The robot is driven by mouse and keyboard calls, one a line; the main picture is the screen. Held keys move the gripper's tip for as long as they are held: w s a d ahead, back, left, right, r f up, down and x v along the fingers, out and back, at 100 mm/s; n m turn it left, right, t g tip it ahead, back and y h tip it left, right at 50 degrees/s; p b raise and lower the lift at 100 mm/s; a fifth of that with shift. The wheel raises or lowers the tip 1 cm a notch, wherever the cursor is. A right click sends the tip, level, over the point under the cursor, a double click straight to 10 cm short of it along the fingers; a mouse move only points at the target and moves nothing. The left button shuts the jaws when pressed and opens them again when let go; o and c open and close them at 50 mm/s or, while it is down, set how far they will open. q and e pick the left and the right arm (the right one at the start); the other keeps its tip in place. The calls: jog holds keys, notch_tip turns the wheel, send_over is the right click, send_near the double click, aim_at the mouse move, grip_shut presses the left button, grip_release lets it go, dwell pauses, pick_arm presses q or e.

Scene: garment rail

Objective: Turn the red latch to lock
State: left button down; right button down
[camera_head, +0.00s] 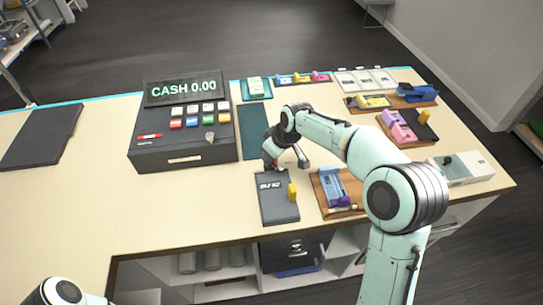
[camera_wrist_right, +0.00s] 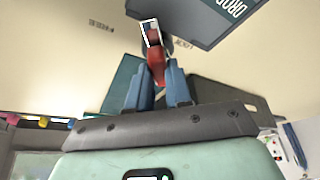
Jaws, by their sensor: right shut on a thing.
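The red latch (camera_wrist_right: 157,66) shows between the two blue fingers of my right gripper (camera_wrist_right: 160,84) in the right wrist view. The fingers are shut on it, one on each side. A pale and dark tip (camera_wrist_right: 150,33) shows at its far end. In the head view my right gripper (camera_head: 283,162) is low over the counter, just right of the cash register; a little red shows there, and the hand hides most of the latch. My left gripper is out of view.
The cash register (camera_head: 183,150) stands left of my right gripper. A dark pad (camera_head: 277,210) with a yellow piece (camera_head: 292,192) lies in front. A wooden tray (camera_head: 320,195) is to the right. Several small goods line the back. The counter's left middle (camera_head: 80,215) is clear.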

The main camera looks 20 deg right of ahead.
jog(key=m+h, duration=0.1)
jog(key=m, duration=0.1)
jog(key=m+b, duration=0.1)
jog(key=m, duration=0.1)
jog(key=shift+a+h, duration=0.2)
jog(key=shift+h, duration=0.2)
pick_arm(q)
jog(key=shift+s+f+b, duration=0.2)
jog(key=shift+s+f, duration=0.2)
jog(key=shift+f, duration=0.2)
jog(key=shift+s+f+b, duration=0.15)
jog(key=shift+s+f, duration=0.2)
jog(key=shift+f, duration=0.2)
pick_arm(e)
jog(key=shift+m+h, duration=0.6)
jog(key=shift+m, duration=1.5)
jog(key=c, duration=1)
grip_release()
jog(key=shift+c, duration=0.2)
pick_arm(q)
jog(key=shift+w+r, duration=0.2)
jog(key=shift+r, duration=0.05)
pick_arm(e)
jog(key=v, duration=1.3)
jog(key=shift+s+r, duration=0.15)
jog(key=shift+a, duration=0.15)
